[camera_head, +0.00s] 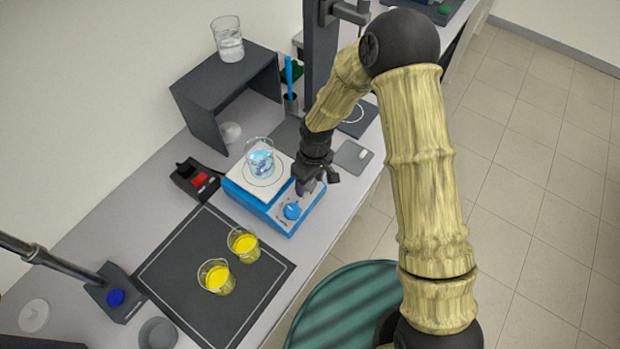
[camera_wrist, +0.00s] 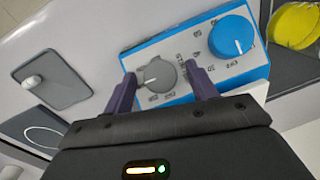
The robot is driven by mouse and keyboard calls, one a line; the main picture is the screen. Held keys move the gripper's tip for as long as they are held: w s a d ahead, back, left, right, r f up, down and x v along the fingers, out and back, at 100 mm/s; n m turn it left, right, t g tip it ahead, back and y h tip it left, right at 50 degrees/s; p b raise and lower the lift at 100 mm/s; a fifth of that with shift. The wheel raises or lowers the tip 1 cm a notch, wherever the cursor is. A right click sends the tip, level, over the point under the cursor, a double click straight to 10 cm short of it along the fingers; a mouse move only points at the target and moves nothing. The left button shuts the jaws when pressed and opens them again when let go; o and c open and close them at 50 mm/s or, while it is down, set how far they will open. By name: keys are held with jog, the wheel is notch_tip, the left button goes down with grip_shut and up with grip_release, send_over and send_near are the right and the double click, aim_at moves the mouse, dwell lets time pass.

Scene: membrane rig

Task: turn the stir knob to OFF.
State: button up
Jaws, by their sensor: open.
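The blue-edged stirring hotplate (camera_head: 241,191) stands on the bench with a beaker of bluish liquid (camera_head: 261,160) on its white top. Its front panel has two knobs: a grey knob (camera_wrist: 159,72) and a larger blue knob (camera_wrist: 229,37), which also shows in the head view (camera_head: 292,211). The panel lettering is upside down in the wrist view and too small to tell surely which knob is stir. The grey knob's white mark points to the lower left. My gripper (camera_wrist: 163,76) is open, its purple fingers on either side of the grey knob; contact cannot be told. In the head view my gripper (camera_head: 310,187) hides the grey knob.
Two beakers of yellow liquid (camera_head: 217,278) stand on a dark mat (camera_head: 178,262) at the front left. A black block with a red switch (camera_head: 199,180) is left of the hotplate. A dark shelf (camera_head: 224,88) stands behind. A grey pad (camera_head: 353,156) lies to the right.

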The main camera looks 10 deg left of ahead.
jog(key=c, duration=1)
